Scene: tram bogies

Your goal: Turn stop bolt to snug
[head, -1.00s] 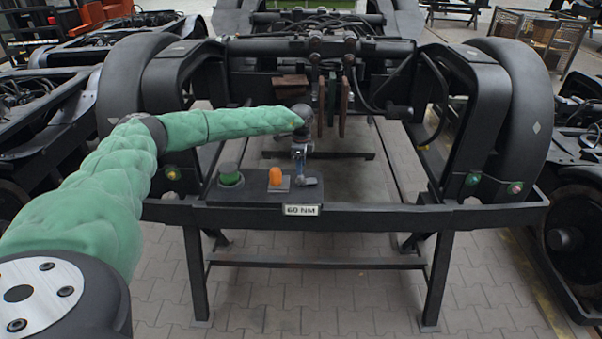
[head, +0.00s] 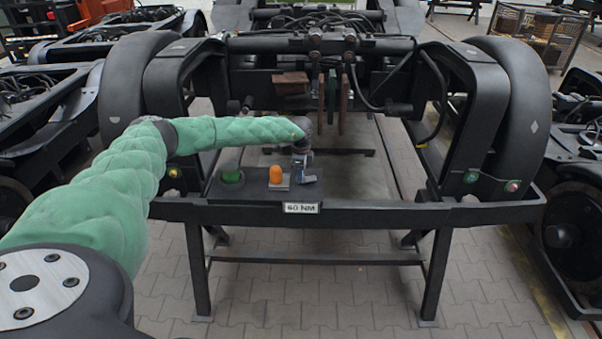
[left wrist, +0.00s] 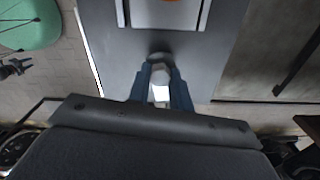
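The stop bolt (left wrist: 160,76) shows in the left wrist view as a pale, rounded head standing on a dark plate (left wrist: 215,50). The blue fingers of my left gripper (left wrist: 160,88) lie against both sides of it, apparently closed on it. In the head view my left gripper (head: 301,172) points down at the right end of the dark plate (head: 250,191), at the front of the bogie frame. The bolt is mostly hidden by the gripper there. A white label on the plate's front reads 60 NM (head: 301,208). My right gripper is not in view.
An orange knob (head: 276,174) on a grey base stands just left of my gripper, with a green knob (head: 232,177) further left. The paved floor in front is clear.

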